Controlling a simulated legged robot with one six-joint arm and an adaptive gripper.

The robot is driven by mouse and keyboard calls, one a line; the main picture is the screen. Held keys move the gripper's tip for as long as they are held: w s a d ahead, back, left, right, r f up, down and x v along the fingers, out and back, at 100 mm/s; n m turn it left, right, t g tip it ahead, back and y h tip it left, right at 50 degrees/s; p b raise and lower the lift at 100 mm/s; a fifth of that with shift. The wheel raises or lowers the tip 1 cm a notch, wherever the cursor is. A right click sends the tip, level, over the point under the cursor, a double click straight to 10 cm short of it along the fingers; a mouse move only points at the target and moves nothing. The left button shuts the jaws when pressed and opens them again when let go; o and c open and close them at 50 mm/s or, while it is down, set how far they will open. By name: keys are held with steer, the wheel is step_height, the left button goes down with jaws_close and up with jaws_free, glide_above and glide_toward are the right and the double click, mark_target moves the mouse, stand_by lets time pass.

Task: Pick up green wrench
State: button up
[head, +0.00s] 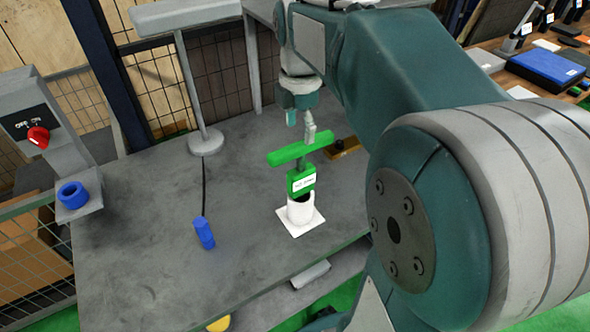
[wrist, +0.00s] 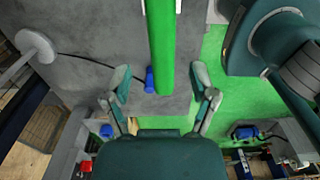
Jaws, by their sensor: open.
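The green wrench (head: 289,154) has a T-shaped bar on top and a labelled green block lower down. It stands upright in a white cup-like holder (head: 300,210) on the grey table. In the wrist view the green bar (wrist: 162,45) runs down from the top edge, its near end between my fingers in the picture. My gripper (head: 301,124) is open and empty, pointing down just above the bar. It also shows in the wrist view (wrist: 160,82), with a finger on each side. Whether a finger touches the bar, I cannot tell.
A blue cylinder (head: 203,233) on a cable lies left on the table (head: 150,270). A grey lamp-like stand (head: 206,140) is behind it. A brown block (head: 343,148) is behind the wrench. A machine with a red button (head: 38,137) and blue ring (head: 73,195) is far left.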

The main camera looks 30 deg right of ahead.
mark_target(301, 155)
steer(key=f, duration=0.7)
steer(key=shift+d+f, duration=0.15)
steer(key=shift+d, duration=0.05)
jaws_close()
